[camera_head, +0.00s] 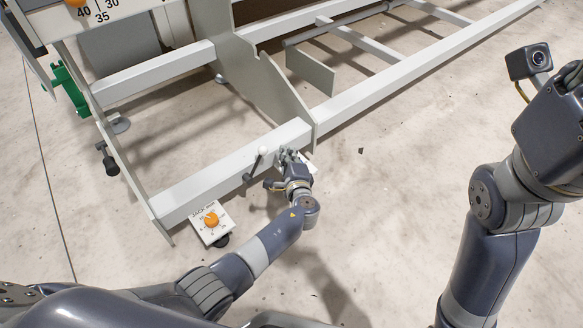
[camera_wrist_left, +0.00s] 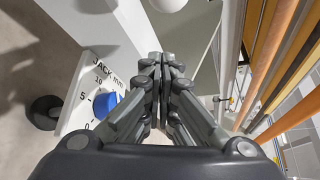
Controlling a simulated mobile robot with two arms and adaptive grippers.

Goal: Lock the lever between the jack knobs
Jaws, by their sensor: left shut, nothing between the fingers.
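The lever, with a white ball end (camera_head: 263,151) and a dark pivot (camera_head: 247,177), stands at the side of the pale frame beam. Its ball is just left of my left gripper (camera_head: 286,155), which is shut and empty; whether they touch I cannot tell. A jack plate (camera_head: 197,226) with an orange knob (camera_head: 211,219) sits left of the lever. Another white plate (camera_head: 308,162) is mostly hidden behind my gripper. In the left wrist view the closed fingers (camera_wrist_left: 160,62) point at the beam, a white ball (camera_wrist_left: 170,4) is at the top edge, and a blue knob (camera_wrist_left: 105,103) is at left.
The pale beam (camera_head: 215,176) runs diagonally, with an upright plate (camera_head: 262,85) rising from it. A green bracket (camera_head: 70,88) and a black-knobbed handle (camera_head: 109,165) are at left. The concrete floor (camera_head: 400,190) is open between my arms. My right gripper's fingers are out of view.

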